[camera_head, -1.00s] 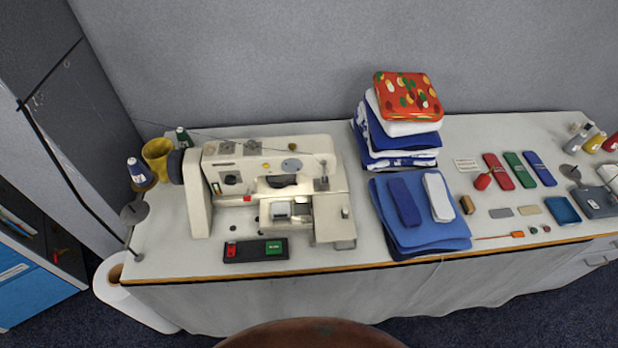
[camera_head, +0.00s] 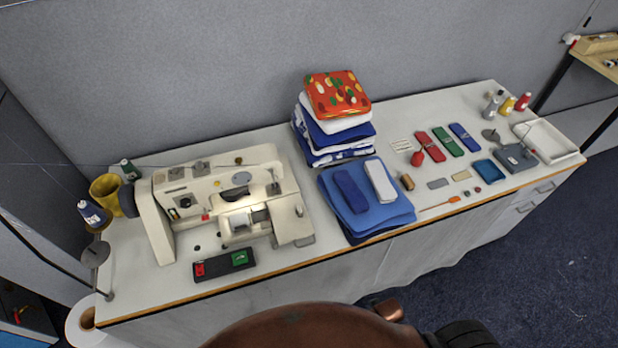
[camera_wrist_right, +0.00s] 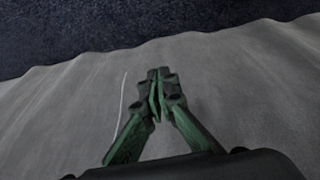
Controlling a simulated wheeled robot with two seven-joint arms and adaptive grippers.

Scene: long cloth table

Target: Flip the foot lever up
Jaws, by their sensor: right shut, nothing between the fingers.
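A cream sewing machine (camera_head: 165,215) stands at the left of the long table in the head view. Its presser-foot area (camera_head: 240,222) faces the front, but I cannot make out the foot lever at this size. My right gripper (camera_wrist_right: 158,95) shows in the right wrist view, with green fingers closed together and nothing between them. Behind it is the grey cloth (camera_wrist_right: 235,80) hanging at the table front, and the machine is not in that view. My left gripper is in neither view.
A black switch box (camera_head: 224,264) with red and green buttons lies before the machine. Folded blue cloths (camera_head: 390,213) and a fabric stack (camera_head: 312,132) stand to its right. Yellow cup (camera_head: 104,190) and thread spool (camera_head: 92,212) are at the left. Small tools lie farther right.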

